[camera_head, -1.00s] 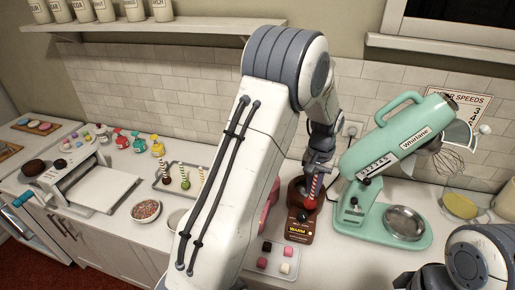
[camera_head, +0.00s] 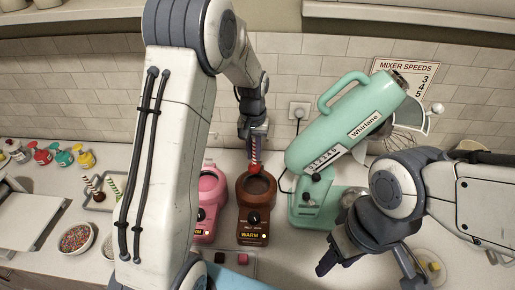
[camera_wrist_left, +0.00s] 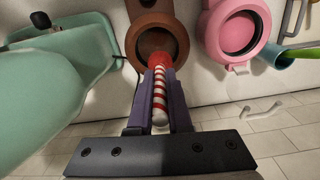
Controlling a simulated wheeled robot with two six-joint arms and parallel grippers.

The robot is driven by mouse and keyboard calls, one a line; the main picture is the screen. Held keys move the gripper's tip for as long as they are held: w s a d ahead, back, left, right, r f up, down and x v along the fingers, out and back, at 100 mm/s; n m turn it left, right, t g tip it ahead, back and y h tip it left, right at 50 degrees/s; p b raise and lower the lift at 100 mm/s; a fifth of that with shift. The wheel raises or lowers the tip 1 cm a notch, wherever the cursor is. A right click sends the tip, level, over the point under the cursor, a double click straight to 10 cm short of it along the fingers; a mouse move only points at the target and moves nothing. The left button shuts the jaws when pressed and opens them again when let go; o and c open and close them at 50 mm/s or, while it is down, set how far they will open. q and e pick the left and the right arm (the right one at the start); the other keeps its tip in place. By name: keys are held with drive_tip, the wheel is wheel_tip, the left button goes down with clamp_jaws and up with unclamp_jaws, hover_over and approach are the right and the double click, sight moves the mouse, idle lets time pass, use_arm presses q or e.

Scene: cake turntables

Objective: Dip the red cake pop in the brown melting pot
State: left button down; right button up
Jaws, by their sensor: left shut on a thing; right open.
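My left gripper (camera_head: 256,133) is shut on the red-and-white striped stick (camera_wrist_left: 158,96) of the red cake pop (camera_head: 256,168). The pop hangs head down at the back rim of the brown melting pot (camera_head: 254,222). In the left wrist view the red head (camera_wrist_left: 160,61) overlaps the edge of the brown pot (camera_wrist_left: 140,58) nearest the gripper. I cannot tell whether it touches the pot. The visible part of the head looks red. The pot's round opening shows dark brown inside. My right gripper (camera_head: 368,268) is open and empty at the lower right.
A pink melting pot (camera_head: 207,222) stands just left of the brown one. The mint-green mixer (camera_head: 345,122) stands close on the right. A tray (camera_head: 94,204) with other striped pops and a sprinkle bowl (camera_head: 77,239) are at left. Small cubes (camera_head: 243,258) lie in front.

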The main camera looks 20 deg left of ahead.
sight(256, 165)
use_arm(q)
drive_tip(key=shift+d+f, duration=0.1)
drive_tip(key=shift+f, duration=0.3)
drive_tip(key=shift+d+f+b, duration=0.1)
drive_tip(key=shift+f+b, duration=0.2)
drive_tip(key=shift+b, duration=0.2)
wheel_tip(256, 165, down, 4)
drive_tip(key=b, duration=0.3)
drive_tip(key=shift+w+d+r, duration=0.1)
drive_tip(key=shift+w+d, duration=0.05)
wheel_tip(256, 165, down, 6)
drive_tip(key=b, duration=0.4)
drive_tip(key=shift+f, duration=0.25)
drive_tip(key=shift+f, duration=0.15)
drive_tip(key=shift+f+b, duration=0.35)
drive_tip(key=shift+f, duration=0.05)
drive_tip(key=shift+r, duration=0.2)
drive_tip(key=shift+r+p, duration=2.7)
drive_tip(key=shift+r, duration=0.3)
